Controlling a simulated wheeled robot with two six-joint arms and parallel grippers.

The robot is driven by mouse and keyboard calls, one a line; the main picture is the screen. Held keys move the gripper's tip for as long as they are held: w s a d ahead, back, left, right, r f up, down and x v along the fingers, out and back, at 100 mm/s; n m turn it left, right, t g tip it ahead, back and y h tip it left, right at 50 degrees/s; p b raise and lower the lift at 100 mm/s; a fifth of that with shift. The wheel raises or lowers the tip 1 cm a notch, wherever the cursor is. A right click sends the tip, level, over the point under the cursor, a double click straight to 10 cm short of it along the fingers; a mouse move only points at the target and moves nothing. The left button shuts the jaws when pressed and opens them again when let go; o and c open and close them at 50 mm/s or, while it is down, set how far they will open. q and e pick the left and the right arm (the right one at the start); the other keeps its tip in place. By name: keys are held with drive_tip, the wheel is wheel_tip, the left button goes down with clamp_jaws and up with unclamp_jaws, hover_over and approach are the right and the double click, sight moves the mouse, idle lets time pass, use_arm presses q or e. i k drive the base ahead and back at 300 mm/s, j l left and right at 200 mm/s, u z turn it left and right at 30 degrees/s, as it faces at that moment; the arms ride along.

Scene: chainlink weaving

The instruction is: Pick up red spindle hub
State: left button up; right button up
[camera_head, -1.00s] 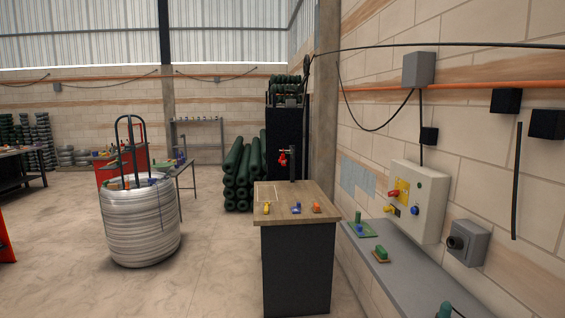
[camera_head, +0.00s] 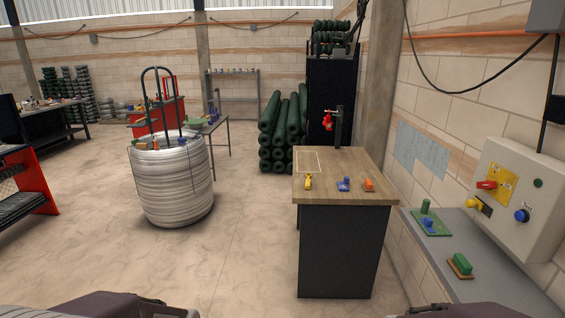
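A red part (camera_head: 328,120), which looks like the red spindle hub, sits on a dark upright post (camera_head: 339,128) at the back of the wooden-topped workbench (camera_head: 325,192). It is small in the view, so its exact shape is hard to tell. Nothing of mine touches it. Dark parts of my own arms show at the bottom left and bottom right edges, far short of the workbench. The fingers of both grippers are out of view.
On the workbench lie a yellow piece (camera_head: 308,182), a blue piece (camera_head: 344,184) and an orange piece (camera_head: 369,185). A large white coil (camera_head: 172,185) stands left. A grey shelf (camera_head: 470,235) with a control box (camera_head: 515,195) is right. Floor between coil and workbench is clear.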

sight(327, 121)
drive_tip(key=i+j+u, duration=0.35)
drive_tip(key=i, duration=0.45)
drive_tip(key=i+l+u, duration=0.1)
drive_tip(key=i+u, duration=0.2)
drive_tip(key=i, duration=0.45)
drive_tip(key=i+l+u, duration=0.2)
drive_tip(key=i+u, duration=0.15)
drive_tip(key=i, duration=0.5)
drive_tip(key=i+l+z, duration=0.1)
drive_tip(key=i+z, duration=0.25)
drive_tip(key=i, duration=0.15)
drive_tip(key=i+z, duration=0.3)
drive_tip(key=i, duration=0.2)
drive_tip(key=i+j+z, duration=0.2)
drive_tip(key=i+z, duration=0.15)
drive_tip(key=i+j+z, duration=0.35)
drive_tip(key=i, duration=0.25)
drive_tip(key=i+j+z, duration=0.5)
drive_tip(key=i+z, duration=0.3)
drive_tip(key=i+j+z, duration=0.2)
drive_tip(key=z, duration=0.25)
drive_tip(key=i+j+z, duration=0.25)
drive_tip(key=j+z, duration=0.2)
drive_tip(key=i+j+z, duration=0.2)
drive_tip(key=j+z, duration=0.25)
drive_tip(key=i+j+z, duration=0.1)
drive_tip(key=j+z, duration=0.35)
drive_tip(key=j, duration=0.1)
